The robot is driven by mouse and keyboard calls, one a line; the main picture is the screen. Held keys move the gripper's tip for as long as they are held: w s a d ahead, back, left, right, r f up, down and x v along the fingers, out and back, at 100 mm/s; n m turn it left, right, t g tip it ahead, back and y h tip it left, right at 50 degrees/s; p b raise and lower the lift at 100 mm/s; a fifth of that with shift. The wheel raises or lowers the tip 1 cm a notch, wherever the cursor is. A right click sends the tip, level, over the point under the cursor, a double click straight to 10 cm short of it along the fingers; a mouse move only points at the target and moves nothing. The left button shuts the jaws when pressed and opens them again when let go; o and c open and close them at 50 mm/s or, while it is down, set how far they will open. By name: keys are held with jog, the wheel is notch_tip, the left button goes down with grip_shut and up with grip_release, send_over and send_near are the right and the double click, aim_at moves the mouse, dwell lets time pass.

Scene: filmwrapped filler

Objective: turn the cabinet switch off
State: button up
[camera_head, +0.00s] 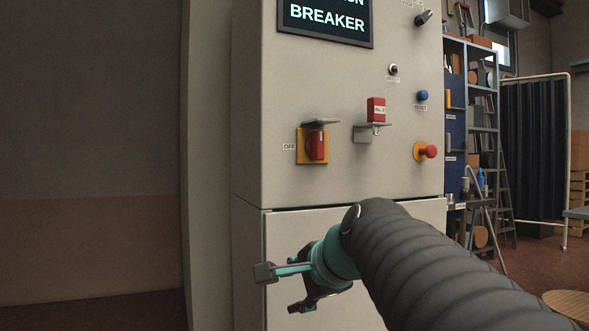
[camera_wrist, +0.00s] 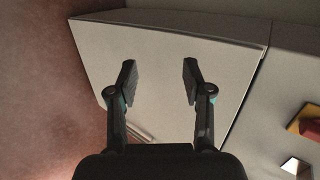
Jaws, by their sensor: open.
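The cabinet (camera_head: 345,85) is a tall light-grey box with a dark screen reading "BREAKER" at its top. Its switch (camera_head: 316,146) is a red handle on a yellow plate, with a grey bracket above it and an "OFF" label (camera_head: 289,147) to its left. In the wrist view a yellow and red part of the switch (camera_wrist: 304,124) shows at the right edge. My gripper (camera_head: 280,287) is open and empty, below the switch in front of the lower panel. In the wrist view the two fingers (camera_wrist: 158,82) are spread apart with nothing between them.
A red padlock (camera_head: 376,109) stands on a grey bracket right of the switch. A red push button (camera_head: 428,151), a blue button (camera_head: 422,96) and small knobs are farther right. Shelves, a ladder and a dark curtain stand behind. The floor left of the cabinet looks clear.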

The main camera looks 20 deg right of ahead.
jog(key=w+d+r+m+t, duration=0.25)
jog(key=d+r+m, duration=0.2)
jog(key=r, duration=0.25)
jog(key=w+d+r+m+t, duration=0.1)
jog(key=w+d+r+m, duration=0.25)
jog(key=r+m, duration=0.2)
jog(key=m+t+h+b, duration=0.15)
jog(key=m+t, duration=0.25)
jog(key=m, duration=0.5)
send_near(321, 139)
jog(key=shift+y, duration=0.25)
jog(key=w+p, duration=0.1)
jog(key=w, duration=0.9)
jog(key=shift+w+r+p, duration=0.1)
jog(key=shift+p, duration=0.25)
grip_shut()
